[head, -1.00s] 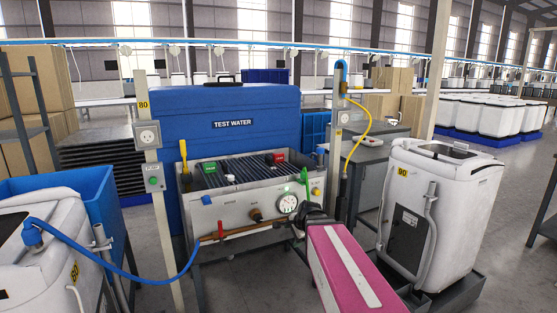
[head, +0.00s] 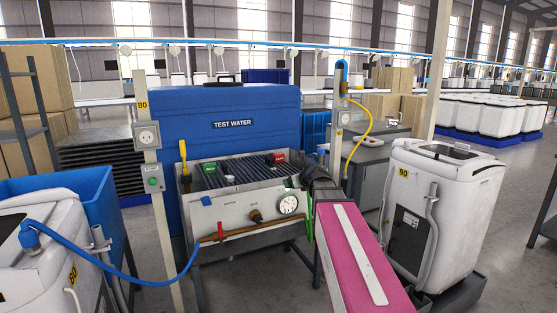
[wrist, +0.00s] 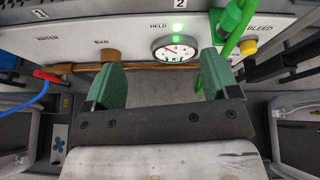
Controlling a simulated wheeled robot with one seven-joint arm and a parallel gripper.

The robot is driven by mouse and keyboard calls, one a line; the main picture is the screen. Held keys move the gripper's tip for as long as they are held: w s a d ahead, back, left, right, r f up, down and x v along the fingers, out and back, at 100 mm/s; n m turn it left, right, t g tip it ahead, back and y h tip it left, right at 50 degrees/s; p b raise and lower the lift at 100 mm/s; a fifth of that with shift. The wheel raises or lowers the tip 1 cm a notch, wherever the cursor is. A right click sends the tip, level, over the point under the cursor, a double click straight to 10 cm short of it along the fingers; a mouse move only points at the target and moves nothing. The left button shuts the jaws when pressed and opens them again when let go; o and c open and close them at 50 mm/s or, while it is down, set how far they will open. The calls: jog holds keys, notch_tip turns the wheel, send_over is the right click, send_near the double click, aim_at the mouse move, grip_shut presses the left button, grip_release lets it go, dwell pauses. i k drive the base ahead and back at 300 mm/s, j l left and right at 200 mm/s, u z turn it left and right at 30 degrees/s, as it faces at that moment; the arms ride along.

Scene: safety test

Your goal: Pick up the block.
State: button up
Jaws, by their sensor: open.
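No single thing is plainly the block. In the head view a red block-like piece (head: 278,158) and a green one (head: 209,167) sit on the ribbed top of the grey test bench (head: 225,215). A small white piece (head: 230,180) lies between them. My gripper is open, with two green fingers apart and nothing between them in the wrist view (wrist: 158,62). It faces the bench's front panel, below the gauge (wrist: 174,50). In the head view my wrist is at the bench's right front corner, and the fingers are mostly hidden. Neither coloured piece shows clearly in the wrist view.
A green pipe or lever (wrist: 234,25) and a yellow knob (wrist: 248,46) are close to the right finger. A copper pipe (head: 245,232) runs along the bench front, joined to a blue hose (head: 110,270). A white washer-like machine (head: 440,215) stands at right.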

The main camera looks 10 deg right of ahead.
aim_at(277, 158)
jog(key=i, duration=0.95)
